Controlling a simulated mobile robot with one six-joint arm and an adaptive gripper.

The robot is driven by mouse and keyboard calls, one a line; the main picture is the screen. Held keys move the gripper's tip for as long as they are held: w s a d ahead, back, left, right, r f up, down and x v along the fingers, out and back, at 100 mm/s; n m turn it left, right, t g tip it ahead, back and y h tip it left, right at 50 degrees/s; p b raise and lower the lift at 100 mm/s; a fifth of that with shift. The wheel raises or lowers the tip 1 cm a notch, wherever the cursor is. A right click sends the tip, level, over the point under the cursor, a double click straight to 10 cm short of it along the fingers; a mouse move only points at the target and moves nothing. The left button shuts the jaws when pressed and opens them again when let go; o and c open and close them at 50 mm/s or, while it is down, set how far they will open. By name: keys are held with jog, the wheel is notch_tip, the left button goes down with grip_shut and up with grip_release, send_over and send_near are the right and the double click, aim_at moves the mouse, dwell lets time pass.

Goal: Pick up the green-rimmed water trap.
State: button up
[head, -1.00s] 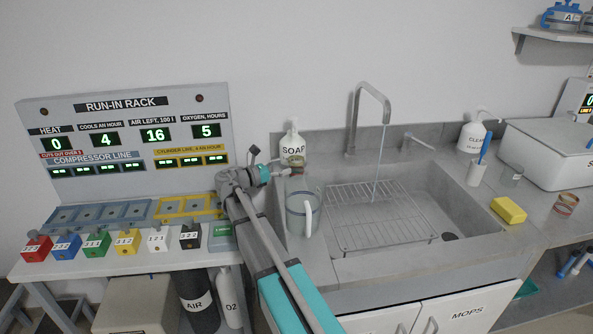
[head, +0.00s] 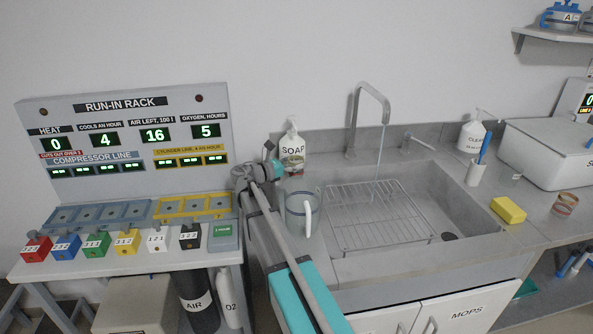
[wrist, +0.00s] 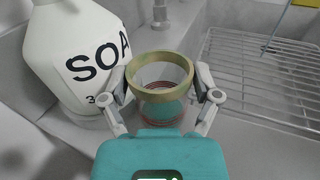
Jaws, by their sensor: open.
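A clear cup-shaped water trap with an olive-yellow rim (wrist: 160,70) and reddish bands stands upright beside the soap bottle in the wrist view. My gripper (wrist: 164,92) is open, with one finger on each side of this trap. I cannot tell whether the fingers touch it. In the head view my gripper (head: 276,170) is in front of the soap bottle, and I cannot make out the trap clearly there. Another banded trap (head: 565,203), reddish with a pale rim, stands on the counter at the far right; its rim colour is hard to tell.
The soap bottle (head: 292,152) stands close to my left finger in the wrist view. A clear jug (head: 302,210) is near my arm. The sink with a wire rack (head: 375,215) lies to the right. A yellow sponge (head: 508,210) is on the right counter.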

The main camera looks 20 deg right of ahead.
jog(key=c, duration=0.8)
jog(key=shift+r, duration=0.15)
notch_tip(320, 180, up, 2)
jog(key=p, duration=0.2)
jog(key=shift+r+p, duration=0.25)
jog(key=shift+p, duration=0.15)
jog(key=s+a+r+p, duration=0.1)
jog(key=s+r+p, duration=0.2)
jog(key=s, duration=0.1)
jog(key=s+a+r+p, duration=0.2)
jog(key=s+r+p, duration=0.1)
jog(key=s+r, duration=0.1)
jog(key=s+a+r+p, duration=0.1)
jog(key=s+r+p, duration=0.2)
jog(key=s+p, duration=0.1)
jog(key=shift+s+a+r, duration=0.15)
jog(key=shift+s+a, duration=0.05)
jog(key=shift+s, duration=0.45)
jog(key=shift+r, duration=0.1)
